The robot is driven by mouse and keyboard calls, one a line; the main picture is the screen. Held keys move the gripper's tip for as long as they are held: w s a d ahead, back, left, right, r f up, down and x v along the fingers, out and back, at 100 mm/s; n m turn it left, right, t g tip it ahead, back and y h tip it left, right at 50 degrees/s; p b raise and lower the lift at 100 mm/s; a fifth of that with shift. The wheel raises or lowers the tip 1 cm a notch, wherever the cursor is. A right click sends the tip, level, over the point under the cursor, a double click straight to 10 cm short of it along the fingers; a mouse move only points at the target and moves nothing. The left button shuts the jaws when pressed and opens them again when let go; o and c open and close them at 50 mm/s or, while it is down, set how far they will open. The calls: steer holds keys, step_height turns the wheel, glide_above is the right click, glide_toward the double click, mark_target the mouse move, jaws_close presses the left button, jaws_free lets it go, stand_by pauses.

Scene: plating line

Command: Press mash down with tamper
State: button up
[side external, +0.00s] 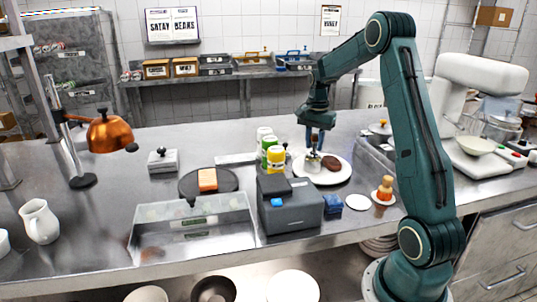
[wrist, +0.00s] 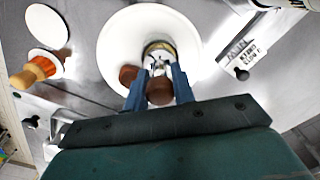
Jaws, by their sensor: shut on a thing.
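My gripper (side external: 315,148) points down over the white plate (side external: 341,174), with its blue fingers (wrist: 158,86) shut on the tamper. The tamper's brown knob (wrist: 160,92) shows between the fingers in the wrist view. Just beyond it a metal ring (wrist: 158,47) stands on the plate, which also shows in the wrist view (wrist: 115,40). The tamper's foot is at or in the ring; I cannot tell how deep. The mash is mostly hidden by the tamper and ring. A brown patty (side external: 331,163) lies on the plate beside the ring, partly hidden in the wrist view (wrist: 127,74).
Cans (side external: 276,158) stand close left of the plate. A dark grey machine (side external: 290,212) stands in front. A wooden-topped orange item (side external: 384,188) is at right front. A black round board with an orange block (side external: 207,179) lies further left.

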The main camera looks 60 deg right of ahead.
mark_target(315, 135)
steer(key=shift+f, duration=1.4)
stand_by(1.9)
steer(key=shift+r, duration=0.1)
stand_by(0.4)
steer(key=shift+r, duration=3.4)
steer(key=shift+r, duration=0.1)
